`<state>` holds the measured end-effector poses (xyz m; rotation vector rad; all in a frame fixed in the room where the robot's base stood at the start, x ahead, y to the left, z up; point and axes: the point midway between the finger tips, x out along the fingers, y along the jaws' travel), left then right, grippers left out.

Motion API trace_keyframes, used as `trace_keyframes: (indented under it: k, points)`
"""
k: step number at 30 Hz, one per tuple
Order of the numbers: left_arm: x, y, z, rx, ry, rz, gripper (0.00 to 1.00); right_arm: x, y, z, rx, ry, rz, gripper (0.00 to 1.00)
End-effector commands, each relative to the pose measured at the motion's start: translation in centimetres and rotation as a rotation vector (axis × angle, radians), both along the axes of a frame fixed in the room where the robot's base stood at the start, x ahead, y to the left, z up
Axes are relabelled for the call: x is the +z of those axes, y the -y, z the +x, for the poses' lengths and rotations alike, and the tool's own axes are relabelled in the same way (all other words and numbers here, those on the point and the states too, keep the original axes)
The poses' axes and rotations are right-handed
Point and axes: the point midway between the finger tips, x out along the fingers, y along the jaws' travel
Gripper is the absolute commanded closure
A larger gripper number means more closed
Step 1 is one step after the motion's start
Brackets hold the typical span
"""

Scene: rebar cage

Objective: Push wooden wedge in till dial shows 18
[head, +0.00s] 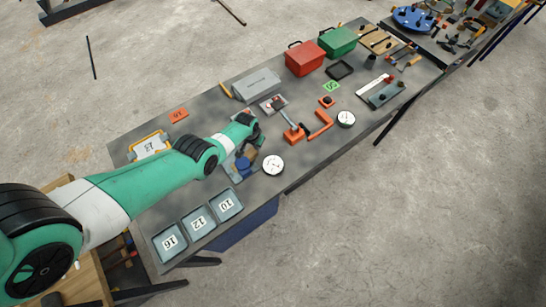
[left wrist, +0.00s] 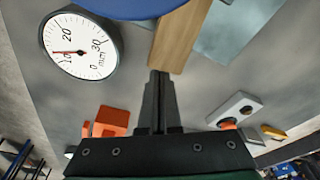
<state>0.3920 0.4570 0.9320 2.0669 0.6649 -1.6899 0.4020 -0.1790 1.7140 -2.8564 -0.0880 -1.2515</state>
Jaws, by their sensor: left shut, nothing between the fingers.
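The wooden wedge (left wrist: 181,38) shows in the left wrist view as a light brown bar running up from my fingertips. My left gripper (left wrist: 159,76) is shut and empty, its tips at the wedge's near end; I cannot tell whether they touch. A round white dial (left wrist: 80,45) marked in mm stands left of the wedge. Its red needle points left, a little past 10. In the head view this dial (head: 273,165) lies beside a blue part (head: 246,164), and my left arm hides the wedge and most of my gripper. My right gripper is not in view.
Orange clamp parts (head: 294,135) and a second dial (head: 346,118) are right of my arm. Trays marked 16, 12 and 10 (head: 198,218) lie at the near end. Red (head: 305,59) and green (head: 338,42) boxes stand farther along the grey table (head: 310,165).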

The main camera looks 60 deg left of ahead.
Motion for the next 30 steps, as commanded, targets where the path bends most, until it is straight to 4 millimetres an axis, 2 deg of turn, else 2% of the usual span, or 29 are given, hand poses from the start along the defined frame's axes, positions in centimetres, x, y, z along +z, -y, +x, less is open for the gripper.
trace_keyframes:
  k: [30]
  points:
    - [0.03, 0.14, -0.72, 0.0, -0.001, -0.001, 1.0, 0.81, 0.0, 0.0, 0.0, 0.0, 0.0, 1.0]
